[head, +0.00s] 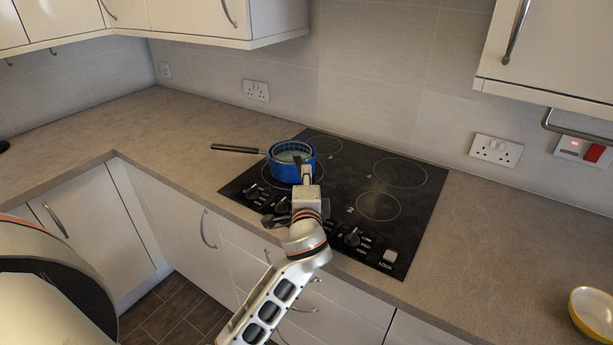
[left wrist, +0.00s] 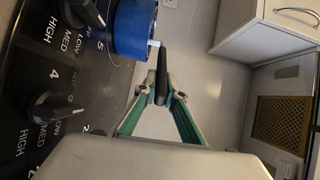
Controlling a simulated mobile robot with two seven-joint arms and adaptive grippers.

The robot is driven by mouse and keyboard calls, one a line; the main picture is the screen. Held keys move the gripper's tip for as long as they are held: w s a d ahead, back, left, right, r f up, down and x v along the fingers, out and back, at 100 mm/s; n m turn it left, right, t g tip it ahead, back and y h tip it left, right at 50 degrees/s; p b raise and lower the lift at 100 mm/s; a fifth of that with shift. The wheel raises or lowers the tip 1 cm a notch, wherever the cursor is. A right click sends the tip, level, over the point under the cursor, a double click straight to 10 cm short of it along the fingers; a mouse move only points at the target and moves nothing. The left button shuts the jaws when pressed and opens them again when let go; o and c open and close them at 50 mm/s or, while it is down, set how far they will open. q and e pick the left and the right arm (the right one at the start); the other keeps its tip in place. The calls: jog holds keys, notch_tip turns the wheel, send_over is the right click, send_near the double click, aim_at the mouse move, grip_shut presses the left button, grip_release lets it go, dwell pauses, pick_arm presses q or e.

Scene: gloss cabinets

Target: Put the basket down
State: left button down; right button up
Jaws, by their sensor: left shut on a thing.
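My left gripper (head: 306,180) is at the pot's near side. In the left wrist view my left gripper (left wrist: 158,97) is shut on a dark handle (left wrist: 162,72) with a pale end meeting the blue pot (left wrist: 131,28); I take this as the basket's handle. My right gripper is not in view.
The black hob (head: 415,208) has its knobs (head: 352,238) along the front, near my left arm. A yellow-rimmed bowl (head: 592,312) stands at the far right. Wall cabinets (head: 550,50) hang above the right side.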

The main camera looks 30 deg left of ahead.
pick_arm(q)
jog(key=shift+f, duration=0.1)
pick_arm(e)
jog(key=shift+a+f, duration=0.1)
pick_arm(q)
jog(key=c, duration=2.3)
grip_release()
jog(key=shift+o, duration=1)
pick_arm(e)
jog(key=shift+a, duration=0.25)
pick_arm(q)
jog(key=shift+s+d, duration=0.15)
jog(key=shift+s, duration=0.05)
jog(key=b+v, duration=0.1)
jog(key=v, duration=1)
jog(key=shift+s+b, duration=0.25)
jog(key=shift+b, duration=0.1)
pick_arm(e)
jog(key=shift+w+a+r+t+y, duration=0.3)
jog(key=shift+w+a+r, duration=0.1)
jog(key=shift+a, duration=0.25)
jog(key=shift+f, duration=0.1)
